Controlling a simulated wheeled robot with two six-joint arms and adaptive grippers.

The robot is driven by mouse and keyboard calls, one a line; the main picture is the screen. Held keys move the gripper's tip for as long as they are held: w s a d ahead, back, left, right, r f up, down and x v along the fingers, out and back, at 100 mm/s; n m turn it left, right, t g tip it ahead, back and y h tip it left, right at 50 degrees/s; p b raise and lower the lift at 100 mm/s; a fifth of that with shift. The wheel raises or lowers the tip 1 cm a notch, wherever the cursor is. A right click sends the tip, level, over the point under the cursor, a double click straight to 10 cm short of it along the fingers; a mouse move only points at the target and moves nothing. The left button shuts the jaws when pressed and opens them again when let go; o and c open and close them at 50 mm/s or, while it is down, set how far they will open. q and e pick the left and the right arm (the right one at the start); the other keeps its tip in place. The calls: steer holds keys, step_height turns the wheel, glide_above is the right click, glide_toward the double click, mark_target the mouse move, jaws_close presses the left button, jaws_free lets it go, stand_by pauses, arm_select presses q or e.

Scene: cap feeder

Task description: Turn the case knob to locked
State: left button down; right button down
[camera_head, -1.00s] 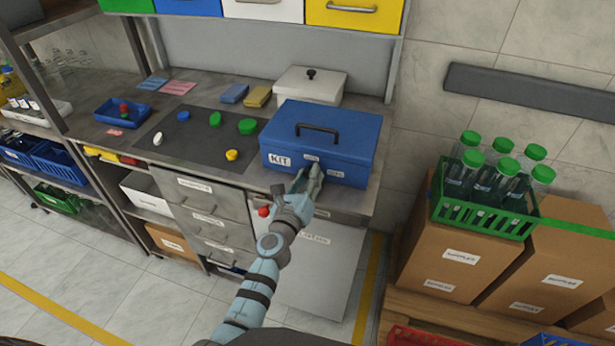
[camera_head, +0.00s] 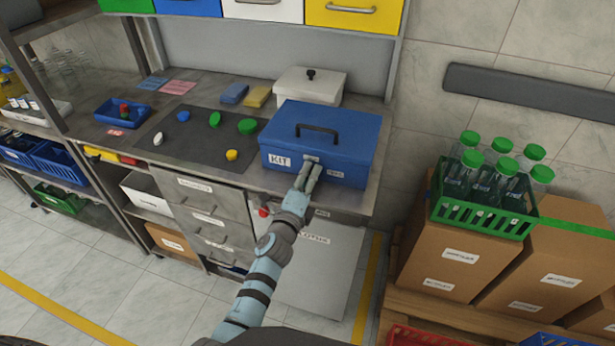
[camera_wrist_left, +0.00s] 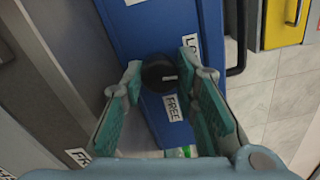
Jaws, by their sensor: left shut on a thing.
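The blue case (camera_head: 345,135) marked KIT stands on the bench with its lid down and its black handle on top. Its round black knob (camera_wrist_left: 160,73) sits on the front face, between a FREE label (camera_wrist_left: 173,107) and a label that reads LOCK at its start (camera_wrist_left: 192,52). A short white mark shows on the knob; its exact direction is hard to read. My left gripper (camera_head: 312,165) is at the case front, its fingers either side of the knob and shut on it. In the head view the gripper hides the knob. My right gripper is out of view.
A dark mat (camera_head: 190,150) with several coloured caps lies left of the case. A white lidded box (camera_head: 310,86) stands behind it. A red knob (camera_head: 263,212) shows below the bench edge. A green crate of bottles (camera_head: 480,212) stands on cartons at right.

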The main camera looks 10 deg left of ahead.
arm_select(q)
steer(key=shift+r+n, duration=0.1)
steer(key=shift+n, duration=0.5)
steer(key=c, duration=1.2)
jaws_free()
steer(key=shift+c, duration=0.2)
steer(key=shift+d, duration=0.1)
steer(key=shift+f, duration=0.25)
